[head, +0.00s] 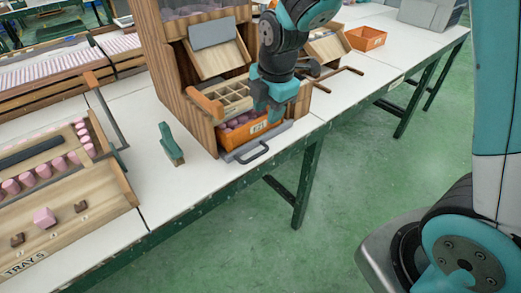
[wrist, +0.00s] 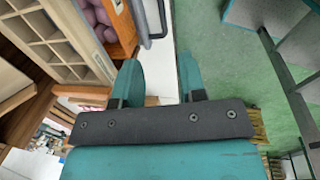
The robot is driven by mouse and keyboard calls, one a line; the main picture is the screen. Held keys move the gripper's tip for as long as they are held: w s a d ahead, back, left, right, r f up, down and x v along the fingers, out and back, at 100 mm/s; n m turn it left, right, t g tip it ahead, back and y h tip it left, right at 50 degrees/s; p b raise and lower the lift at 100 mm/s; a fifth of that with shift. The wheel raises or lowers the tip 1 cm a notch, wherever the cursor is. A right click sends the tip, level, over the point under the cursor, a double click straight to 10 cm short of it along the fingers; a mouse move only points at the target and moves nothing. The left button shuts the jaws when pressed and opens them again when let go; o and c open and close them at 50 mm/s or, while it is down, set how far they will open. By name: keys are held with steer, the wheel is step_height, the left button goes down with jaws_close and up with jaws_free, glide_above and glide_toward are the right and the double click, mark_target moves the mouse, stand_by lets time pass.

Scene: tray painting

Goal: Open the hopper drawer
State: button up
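The wooden hopper (head: 172,75) stands on the white bench. At its base is an orange drawer front (head: 268,132) with a pale label and purple-pink pieces (head: 235,122) behind it. A grey plate with a dark bar handle (head: 251,154) sits low in front. In the wrist view, the orange front (wrist: 122,28), purple pieces (wrist: 98,18) and dark handle (wrist: 153,18) show at the top. My gripper (head: 271,117) is above the drawer's right end, covering part of it. In the wrist view its fingers (wrist: 160,85) are apart with nothing held between them.
A wooden divided tray (head: 228,97) lies above the drawer. A teal clamp-like object (head: 171,145) stands left on the bench (head: 157,205). A wooden rack (head: 65,205) with pink pieces is at left. An orange bin (head: 366,38) is behind right. The green floor (head: 370,150) is open in front.

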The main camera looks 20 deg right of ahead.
mark_target(260, 152)
steer(key=f, duration=0.4)
steer(key=w+f, duration=0.1)
steer(key=f, duration=0.4)
steer(key=w+a+f, duration=0.1)
steer(key=f, duration=0.4)
steer(key=shift+w+f+b, duration=0.25)
steer(key=shift+b, duration=0.1)
jaws_close()
